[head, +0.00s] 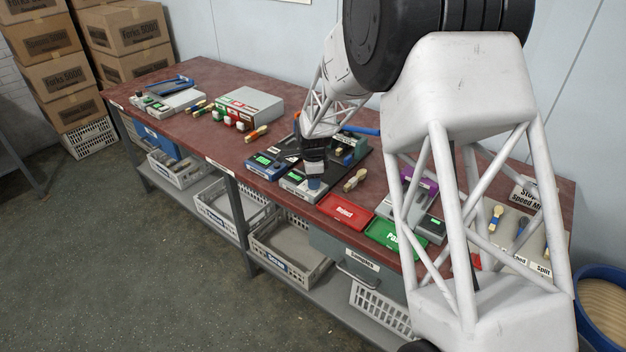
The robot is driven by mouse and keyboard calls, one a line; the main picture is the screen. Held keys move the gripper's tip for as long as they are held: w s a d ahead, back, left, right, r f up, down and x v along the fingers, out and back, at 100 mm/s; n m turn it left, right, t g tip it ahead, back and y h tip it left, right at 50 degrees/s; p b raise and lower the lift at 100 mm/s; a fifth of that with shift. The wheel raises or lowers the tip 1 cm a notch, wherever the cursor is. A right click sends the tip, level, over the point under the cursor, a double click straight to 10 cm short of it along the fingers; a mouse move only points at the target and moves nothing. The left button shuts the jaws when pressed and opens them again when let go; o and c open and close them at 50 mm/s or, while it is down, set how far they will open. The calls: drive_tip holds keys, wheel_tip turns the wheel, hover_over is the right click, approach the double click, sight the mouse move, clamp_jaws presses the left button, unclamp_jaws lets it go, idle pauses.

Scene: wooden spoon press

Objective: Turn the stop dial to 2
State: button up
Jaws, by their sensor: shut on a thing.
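My gripper (314,174) points down over the front of a grey box with a small green display (297,175), near the table's front edge. The jaws cover the upper part of the knob.
A similar box (266,164) with a green display stands close on the left. A wooden spoon (355,180), a red Reject tray (344,212) and a green tray (391,237) lie to the right. My arm hides much of the right end of the table.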

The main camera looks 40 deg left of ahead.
drive_tip(key=shift+n, duration=0.4)
drive_tip(key=n, duration=1.1)
drive_tip(key=shift+r, duration=0.1)
idle(0.4)
drive_tip(key=o, duration=0.6)
drive_tip(key=shift+o, duration=0.2)
drive_tip(key=shift+r, duration=3.85)
